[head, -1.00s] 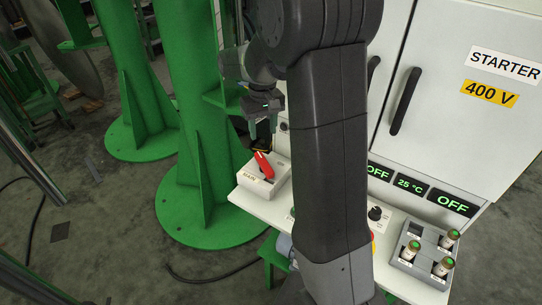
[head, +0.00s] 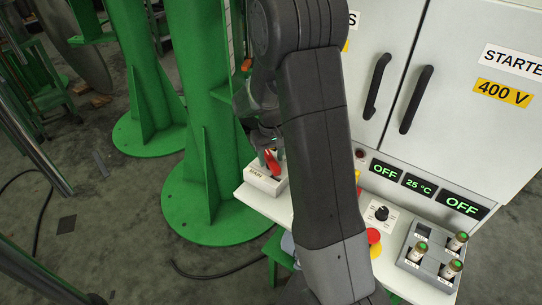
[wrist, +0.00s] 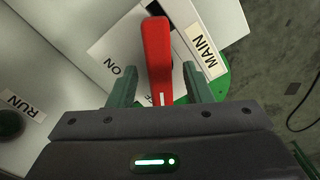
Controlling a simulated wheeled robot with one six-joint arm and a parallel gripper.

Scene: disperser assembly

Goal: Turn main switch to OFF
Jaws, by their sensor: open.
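The main switch is a red handle (head: 272,162) on a white box labelled MAIN (head: 262,180), at the left end of the control shelf. In the wrist view the red handle (wrist: 156,50) lies between the two green fingers of my gripper (wrist: 162,85), with a gap on each side. The word ON shows to the left of the handle, and another label is mostly hidden behind it. My gripper (head: 270,157) is open and sits over the handle in the head view, partly hidden by my arm.
The shelf also carries a black knob (head: 381,213), a red button (head: 373,236) and a grey tray (head: 412,262) with several green-topped cylinders. Cabinet doors with black handles (head: 416,99) stand behind. Displays read OFF (head: 461,206) and 25 °C. A green column (head: 205,130) stands to the left.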

